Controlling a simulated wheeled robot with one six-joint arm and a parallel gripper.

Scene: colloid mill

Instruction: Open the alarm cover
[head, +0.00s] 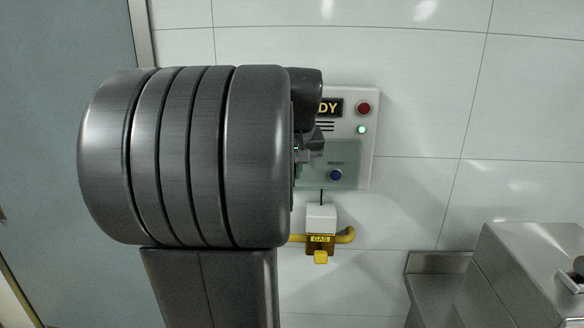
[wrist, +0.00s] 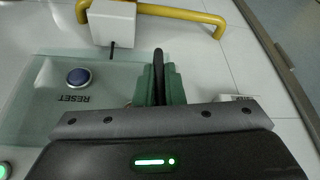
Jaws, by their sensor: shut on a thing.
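The alarm cover (head: 352,176) is a clear, greenish pane over the lower part of the pale alarm box (head: 368,110) on the wall. It looks flat against the box, and the blue RESET button (head: 336,175) shows through it. The wrist view shows the cover (wrist: 32,122) and the button (wrist: 78,77) upside down. My gripper (head: 298,165) is at the box's lower left, mostly hidden by my arm. In the wrist view my gripper (wrist: 160,82), with green pads and a dark piece between them, is shut at the cover's edge. The exact grip point is hidden.
Steel equipment (head: 520,270) stands at the lower right. A blue-grey door (head: 60,60) is at left.

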